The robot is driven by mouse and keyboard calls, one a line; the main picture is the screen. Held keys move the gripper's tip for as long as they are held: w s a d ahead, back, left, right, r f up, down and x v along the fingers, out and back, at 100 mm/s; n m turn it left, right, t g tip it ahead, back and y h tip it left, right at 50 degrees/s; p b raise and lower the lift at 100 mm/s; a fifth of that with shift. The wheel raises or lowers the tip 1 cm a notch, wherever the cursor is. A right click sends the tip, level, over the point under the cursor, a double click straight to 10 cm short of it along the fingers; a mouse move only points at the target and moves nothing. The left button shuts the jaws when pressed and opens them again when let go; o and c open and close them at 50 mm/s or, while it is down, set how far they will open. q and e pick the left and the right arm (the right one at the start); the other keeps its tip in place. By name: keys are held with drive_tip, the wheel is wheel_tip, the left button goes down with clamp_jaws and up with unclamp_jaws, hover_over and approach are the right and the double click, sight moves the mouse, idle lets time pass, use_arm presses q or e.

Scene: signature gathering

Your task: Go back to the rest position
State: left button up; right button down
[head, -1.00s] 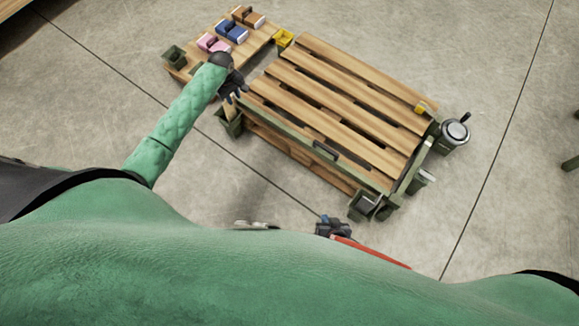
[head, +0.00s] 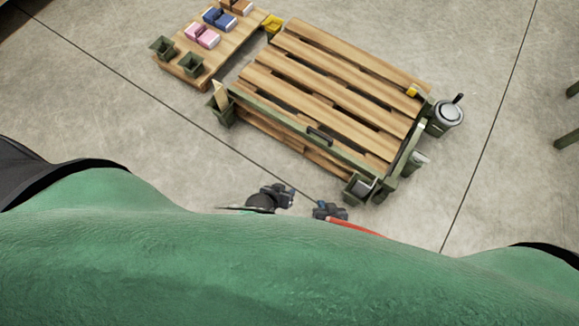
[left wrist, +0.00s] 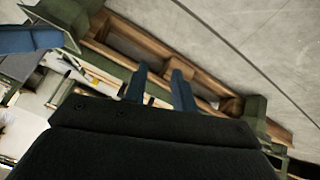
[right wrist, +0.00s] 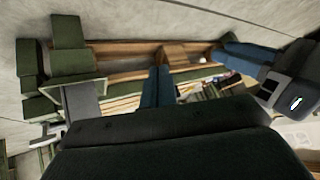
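My left gripper (head: 284,194) is in front of my body at the lower middle of the head view, off the workbench's front side. In the left wrist view its two blue fingers (left wrist: 160,88) stand apart with nothing between them. My right gripper (head: 330,211) is close to its right, also in front of my body. In the right wrist view its blue fingers (right wrist: 158,88) lie together, with nothing visible held. Both grippers are empty and clear of the bench. Most of both arms is hidden below my green torso.
A slatted wooden workbench (head: 318,92) stands ahead, with bins around its edge and a lidded grey bucket (head: 447,115) at right. A lower wooden table (head: 228,48) at upper left carries pink (head: 202,37) and blue (head: 219,19) items and green bins. Concrete floor is free around them.

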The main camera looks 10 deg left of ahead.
use_arm(q)
drive_tip(key=s, duration=0.1)
drive_tip(key=s+d+r, duration=0.1)
drive_tip(key=s+d+m, duration=0.1)
drive_tip(key=shift+r+t, duration=0.25)
drive_tip(key=shift+t, duration=0.15)
drive_tip(key=shift+r, duration=0.1)
use_arm(e)
drive_tip(key=shift+d, duration=0.1)
